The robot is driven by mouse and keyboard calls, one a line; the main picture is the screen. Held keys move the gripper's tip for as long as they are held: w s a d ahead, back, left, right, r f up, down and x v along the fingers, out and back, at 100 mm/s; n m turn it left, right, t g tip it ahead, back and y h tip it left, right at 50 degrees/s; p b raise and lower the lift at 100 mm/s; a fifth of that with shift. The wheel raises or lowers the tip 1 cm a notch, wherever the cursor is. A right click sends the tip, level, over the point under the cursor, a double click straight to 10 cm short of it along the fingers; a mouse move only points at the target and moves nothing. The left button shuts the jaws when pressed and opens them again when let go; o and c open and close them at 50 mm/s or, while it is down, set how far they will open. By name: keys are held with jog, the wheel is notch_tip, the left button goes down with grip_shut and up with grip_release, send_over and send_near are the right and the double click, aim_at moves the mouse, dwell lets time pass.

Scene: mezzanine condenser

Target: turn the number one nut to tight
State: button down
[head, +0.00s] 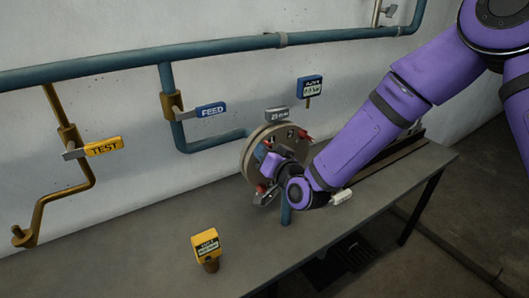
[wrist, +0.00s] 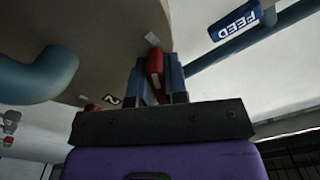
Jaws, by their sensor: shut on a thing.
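A round tan flange (head: 253,152) stands upright on the bench, with several red nuts around its face. One red nut (head: 303,135) shows at its upper right. My gripper (wrist: 157,75) is shut on a red nut (wrist: 155,62), which stands between the two blue-grey fingers in the wrist view. A white tag (wrist: 152,38) beside that nut is not readable. A tag marked 2 (wrist: 111,100) sits near another red nut at its left. My wrist and arm cover part of the flange in the head view.
A yellow TEST handle (head: 103,146) and a blue FEED handle (head: 210,110) are on wall pipes at the left. A yellow gauge (head: 206,245) stands on the front of the bench (head: 130,255). A blue gauge (head: 310,88) is behind the flange.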

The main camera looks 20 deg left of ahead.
jog(key=c, duration=1.1)
grip_release()
jog(key=shift+c, duration=0.2)
jog(key=v, duration=1.1)
jog(key=w+d+r+g+h, duration=0.1)
jog(key=d+r+h, duration=0.5)
jog(key=d, duration=0.6)
jog(key=w+d+r+g+h, duration=0.1)
jog(key=d+r+h, duration=0.3)
jog(key=d+r, duration=0.6)
jog(key=s+d+r+m+g+h, duration=0.2)
jog(key=s+d, duration=0.7)
jog(key=s, duration=0.1)
jog(key=s+d+r+m+g+h, duration=0.1)
jog(key=s+d+r+g, duration=0.1)
jog(key=s+d, duration=0.8)
jog(key=shift+s+r+m+h, duration=0.25)
jog(key=shift+s+m+h, duration=0.15)
jog(key=shift+s, duration=0.05)
